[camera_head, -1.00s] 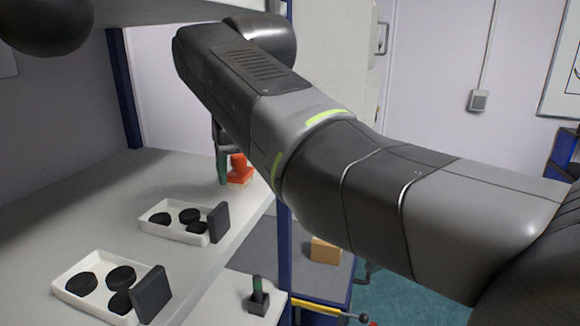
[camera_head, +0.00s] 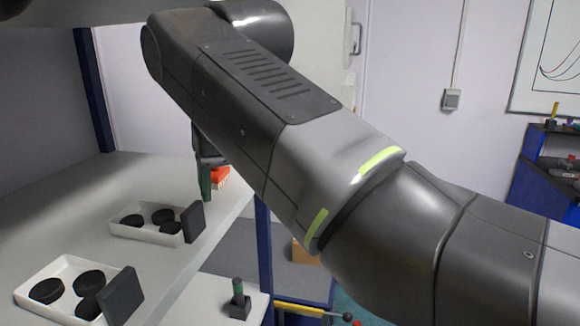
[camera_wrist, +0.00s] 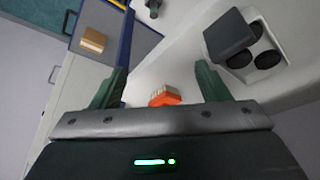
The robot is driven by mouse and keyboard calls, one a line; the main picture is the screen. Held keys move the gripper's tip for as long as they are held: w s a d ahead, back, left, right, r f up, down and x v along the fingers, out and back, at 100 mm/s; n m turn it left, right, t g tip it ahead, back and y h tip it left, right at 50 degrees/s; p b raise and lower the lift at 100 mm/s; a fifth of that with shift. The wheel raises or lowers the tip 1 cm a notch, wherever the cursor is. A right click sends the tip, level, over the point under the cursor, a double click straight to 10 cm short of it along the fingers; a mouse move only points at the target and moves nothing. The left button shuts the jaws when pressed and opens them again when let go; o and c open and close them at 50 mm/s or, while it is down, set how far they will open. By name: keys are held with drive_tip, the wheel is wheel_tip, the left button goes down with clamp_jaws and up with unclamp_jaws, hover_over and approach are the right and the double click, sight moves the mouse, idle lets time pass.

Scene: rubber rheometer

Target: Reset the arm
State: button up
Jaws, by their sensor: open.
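My gripper (camera_wrist: 158,88) is open in the wrist view, its two green fingers spread with nothing between them. An orange-red object with a tan edge (camera_wrist: 165,96) lies on the shelf beyond the fingers, apart from them. In the head view my gripper (camera_head: 206,185) hangs below my arm over the shelf, partly hidden by it. The orange-red object (camera_head: 221,176) shows just behind it, mostly covered.
The upper shelf (camera_head: 70,215) bears two white trays (camera_head: 120,233) (camera_head: 25,297) of black discs, each with a dark block. A small green-topped stand (camera_head: 238,300) is on the lower shelf. A blue post (camera_head: 265,245) edges the shelves. A tan block (camera_wrist: 93,40) lies beyond.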

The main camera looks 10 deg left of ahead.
sight(218, 176)
drive_tip(key=w+a+p, duration=0.1)
drive_tip(key=w+a, duration=0.1)
drive_tip(key=w+a+p, duration=0.1)
drive_tip(key=w+a, duration=0.1)
drive_tip(key=w, duration=0.1)
drive_tip(key=w+a+p, duration=0.1)
drive_tip(key=w+a, duration=0.1)
drive_tip(key=w, duration=0.1)
drive_tip(key=shift+w+a, duration=0.15)
drive_tip(key=shift+a, duration=0.1)
drive_tip(key=shift+w+a+f+p, duration=0.25)
drive_tip(key=shift+w+a+f, duration=0.1)
drive_tip(key=shift+w+f, duration=0.15)
drive_tip(key=shift+w+a+f+p, duration=0.25)
drive_tip(key=shift+w+a+f, duration=0.1)
drive_tip(key=shift+f, duration=0.75)
